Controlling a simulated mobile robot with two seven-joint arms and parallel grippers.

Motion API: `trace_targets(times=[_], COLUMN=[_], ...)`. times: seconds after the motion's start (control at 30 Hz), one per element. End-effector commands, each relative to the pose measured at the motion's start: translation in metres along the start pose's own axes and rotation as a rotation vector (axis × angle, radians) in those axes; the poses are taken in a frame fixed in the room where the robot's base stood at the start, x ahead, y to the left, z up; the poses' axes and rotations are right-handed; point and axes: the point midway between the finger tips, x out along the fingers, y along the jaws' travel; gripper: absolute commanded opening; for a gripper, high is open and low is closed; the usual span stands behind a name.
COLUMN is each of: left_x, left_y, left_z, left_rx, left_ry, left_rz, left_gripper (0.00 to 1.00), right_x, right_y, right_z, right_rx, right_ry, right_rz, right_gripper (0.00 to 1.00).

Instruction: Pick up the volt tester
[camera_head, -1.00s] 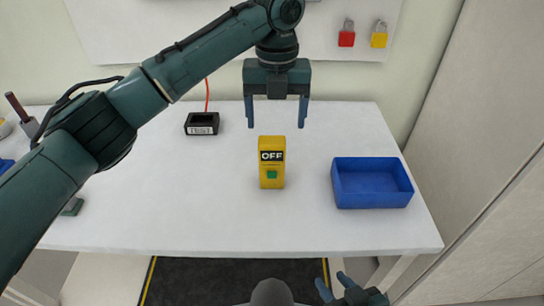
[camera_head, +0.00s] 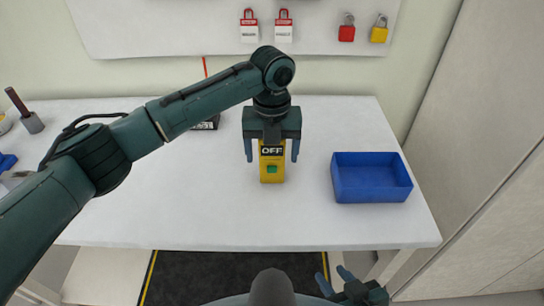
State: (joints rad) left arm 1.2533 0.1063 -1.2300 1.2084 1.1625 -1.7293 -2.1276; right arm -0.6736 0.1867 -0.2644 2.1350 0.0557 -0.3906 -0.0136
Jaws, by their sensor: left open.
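The volt tester is a yellow block (camera_head: 272,172) with a dark "OFF" display and a green square, standing near the middle of the white table. My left gripper (camera_head: 272,157) is open above it, with one blue finger on each side of its upper part. The gripper's body hides the top of the tester. The fingers look apart from its sides. My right gripper (camera_head: 332,281) is low at the bottom edge, away from the table top, with its fingers spread and empty.
A blue open bin (camera_head: 372,196) stands on the right of the white table (camera_head: 200,225). A black device (camera_head: 207,124) lies partly hidden behind my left arm. Padlocks (camera_head: 347,30) and red tags (camera_head: 250,27) hang on the back board. The front of the table is clear.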

Motion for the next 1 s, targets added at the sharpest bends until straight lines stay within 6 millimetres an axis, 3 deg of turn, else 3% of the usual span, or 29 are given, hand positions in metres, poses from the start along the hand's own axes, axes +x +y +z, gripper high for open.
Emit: trace_targets(times=[0.07, 0.67, 1.0], left_x=[-0.0002, -0.0007, -0.01], left_y=[0.0002, 0.0001, -0.0005], left_z=[0.0002, 0.0002, 0.0009], left_rx=[-0.001, 0.0, 0.0], left_ry=[0.0, 0.0, -0.004], left_rz=[0.0, 0.0, -0.002], left_gripper=[0.75, 0.26, 0.24], right_x=[0.0002, 0.001, 0.0011], right_y=[0.0003, -0.0008, -0.001], right_z=[0.0, -0.0013, -0.0011], right_rx=[0.0, 0.011, 0.011], right_ry=[0.0, 0.004, 0.003], right_rz=[0.001, 0.004, 0.003], right_gripper=[0.36, 0.36, 0.36])
